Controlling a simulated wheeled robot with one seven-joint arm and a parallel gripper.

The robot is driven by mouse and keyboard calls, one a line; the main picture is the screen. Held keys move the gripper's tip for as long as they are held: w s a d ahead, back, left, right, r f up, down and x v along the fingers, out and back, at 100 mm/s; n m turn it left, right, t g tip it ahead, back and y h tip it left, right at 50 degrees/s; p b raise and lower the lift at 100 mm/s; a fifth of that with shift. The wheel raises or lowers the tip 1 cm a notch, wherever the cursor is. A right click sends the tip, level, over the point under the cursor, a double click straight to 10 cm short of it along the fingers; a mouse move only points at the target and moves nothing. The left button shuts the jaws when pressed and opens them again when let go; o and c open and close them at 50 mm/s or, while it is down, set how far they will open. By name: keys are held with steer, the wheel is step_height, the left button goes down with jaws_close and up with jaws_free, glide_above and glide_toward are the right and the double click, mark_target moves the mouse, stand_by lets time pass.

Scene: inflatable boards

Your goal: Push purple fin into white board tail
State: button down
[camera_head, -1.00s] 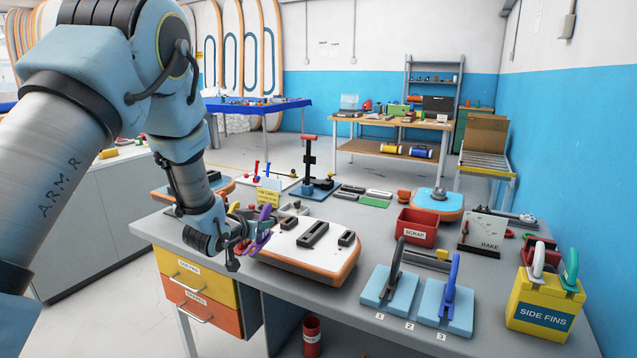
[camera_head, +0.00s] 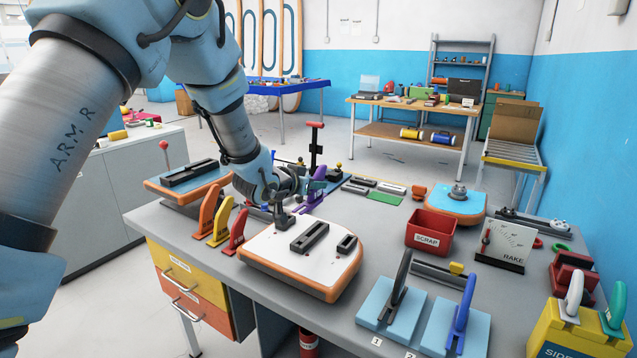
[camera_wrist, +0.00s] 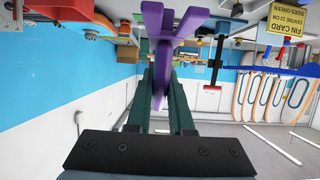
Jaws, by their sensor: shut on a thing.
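The purple fin (camera_head: 314,192) is held in my gripper (camera_head: 296,192), off the work surface. In the head view it appears above and behind the back edge of the white board tail (camera_head: 280,252), apart from its slots. The wrist view shows the purple fin (camera_wrist: 160,22) between my two dark green fingers (camera_wrist: 163,75), with its pronged end outward. The white board tail has an orange rim and lies flat on the bench. A long dark middle slot (camera_head: 310,237) and a shorter right slot (camera_head: 347,243) show on its top. My gripper hides its back-left part.
Orange (camera_head: 210,212), yellow (camera_head: 222,222) and red (camera_head: 236,232) fins stand left of the board. A red scrap bin (camera_head: 430,232) is to its right. Blue pads with a black fin (camera_head: 398,280) and a blue fin (camera_head: 462,315) stand at the front right.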

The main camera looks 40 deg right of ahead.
mark_target(310, 205)
steer(key=shift+a, duration=0.1)
steer(key=shift+f+b, duration=0.2)
steer(key=shift+b, duration=0.25)
steer(key=shift+f+b, duration=2.2)
steer(key=shift+f, duration=0.45)
steer(key=shift+b, duration=0.55)
steer(key=shift+f+b, duration=1.5)
steer(key=shift+f, duration=0.1)
steer(key=c, duration=0.7)
jaws_free()
steer(key=shift+a+r, duration=0.1)
steer(key=shift+a, duration=0.05)
steer(key=b+v, duration=0.2)
steer(key=v, duration=0.8)
steer(key=shift+s+a+r, duration=0.1)
steer(key=shift+a+r, duration=0.05)
steer(key=shift+a, duration=0.05)
